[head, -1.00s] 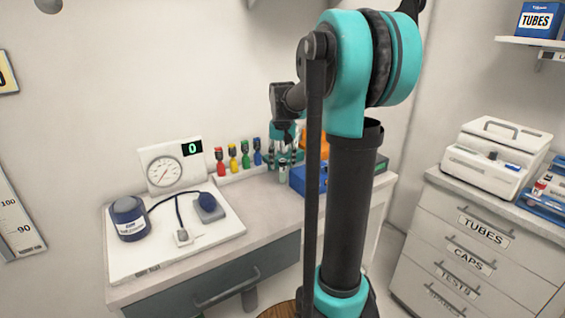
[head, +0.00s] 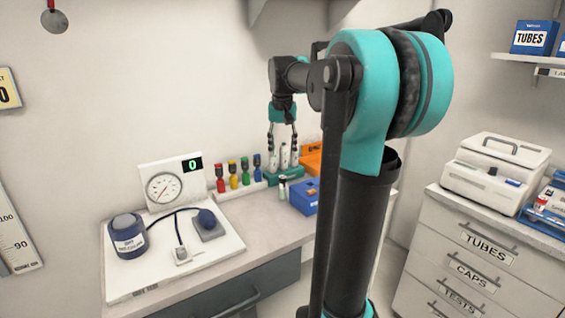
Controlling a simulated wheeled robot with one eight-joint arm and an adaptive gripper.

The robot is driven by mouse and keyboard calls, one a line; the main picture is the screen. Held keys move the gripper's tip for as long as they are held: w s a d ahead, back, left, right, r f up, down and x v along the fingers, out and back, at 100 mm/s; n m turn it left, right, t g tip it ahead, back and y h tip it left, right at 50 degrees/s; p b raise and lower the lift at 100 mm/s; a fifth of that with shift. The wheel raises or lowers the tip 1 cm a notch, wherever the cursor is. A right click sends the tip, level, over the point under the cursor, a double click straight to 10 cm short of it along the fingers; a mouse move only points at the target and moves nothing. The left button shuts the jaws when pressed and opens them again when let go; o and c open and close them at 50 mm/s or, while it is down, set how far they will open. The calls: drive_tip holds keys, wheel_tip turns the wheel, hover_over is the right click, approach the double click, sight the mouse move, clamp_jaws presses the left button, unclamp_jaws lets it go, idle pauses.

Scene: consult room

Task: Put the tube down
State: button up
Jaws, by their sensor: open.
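My gripper (head: 283,148) is open and points down at the back of the counter, above a teal rack (head: 286,177). Several pale tubes (head: 284,157) stand upright in the rack, just below and between the finger ends. No tube shows clearly held. Whether a fingertip touches a tube is too small to tell. A short tube with a dark band (head: 282,188) stands upright in front of the rack.
A blue box (head: 304,196) and an orange box (head: 312,158) stand right of the rack. A holder with red, yellow, green and blue items (head: 238,190) is to its left. A pressure gauge board (head: 225,245) fills the counter's left; bare counter (head: 258,222) lies between.

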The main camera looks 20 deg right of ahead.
sight(283, 186)
drive_tip(key=shift+t, duration=0.6)
drive_tip(key=x, duration=0.5)
drive_tip(key=s+x, duration=0.1)
drive_tip(key=x, duration=1)
drive_tip(key=shift+s+f, duration=0.15)
drive_tip(key=shift+f, duration=0.35)
drive_tip(key=shift+c, duration=0.2)
clamp_jaws()
drive_tip(key=shift+r, duration=0.1)
